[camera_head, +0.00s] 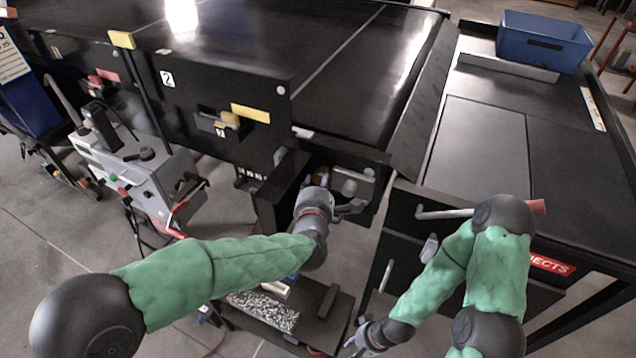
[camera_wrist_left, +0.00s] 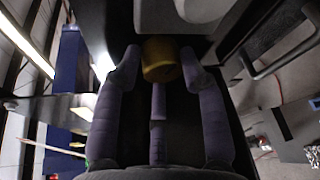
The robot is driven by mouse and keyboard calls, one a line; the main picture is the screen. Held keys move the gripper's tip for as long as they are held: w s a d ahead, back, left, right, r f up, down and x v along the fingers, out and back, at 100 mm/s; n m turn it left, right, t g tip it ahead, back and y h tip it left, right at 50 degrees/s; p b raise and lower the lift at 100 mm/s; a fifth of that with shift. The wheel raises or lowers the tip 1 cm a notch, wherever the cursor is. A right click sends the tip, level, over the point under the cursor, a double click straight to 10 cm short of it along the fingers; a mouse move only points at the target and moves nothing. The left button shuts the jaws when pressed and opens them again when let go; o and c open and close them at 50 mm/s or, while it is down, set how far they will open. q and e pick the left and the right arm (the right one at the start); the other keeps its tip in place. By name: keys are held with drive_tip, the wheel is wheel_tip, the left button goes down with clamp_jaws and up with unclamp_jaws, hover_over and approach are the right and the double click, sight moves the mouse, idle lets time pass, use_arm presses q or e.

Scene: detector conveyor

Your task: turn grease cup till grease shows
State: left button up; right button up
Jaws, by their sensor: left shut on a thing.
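The grease cup (camera_wrist_left: 161,60) is a small yellow-brass cylinder in the left wrist view, at the tips of my left gripper (camera_wrist_left: 160,75). The gripper's purple fingers are closed around it. In the head view my left gripper (camera_head: 322,182) reaches into the open compartment (camera_head: 283,190) under the conveyor end, and the cup is mostly hidden there. I cannot see any grease. My right gripper (camera_head: 368,338) hangs low at the bottom of the head view, away from the compartment; its fingers are too small to read.
A grey housing (camera_head: 352,183) sits inside the compartment beside my left gripper. A low black shelf (camera_head: 325,328) lies below. The rejects table (camera_head: 490,150) with a blue bin (camera_head: 543,42) stands at right. A grey machine (camera_head: 140,165) stands at left.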

use_arm(q)
drive_tip(key=shift+d, duration=0.15)
drive_tip(key=o, duration=0.8)
drive_tip(key=shift+f, duration=0.1)
drive_tip(key=shift+o, duration=1.3)
drive_tip(key=shift+d, duration=0.2)
drive_tip(key=shift+s+a, duration=0.1)
drive_tip(key=shift+a, duration=0.05)
drive_tip(key=v, duration=1.1)
drive_tip(key=shift+s, duration=0.4)
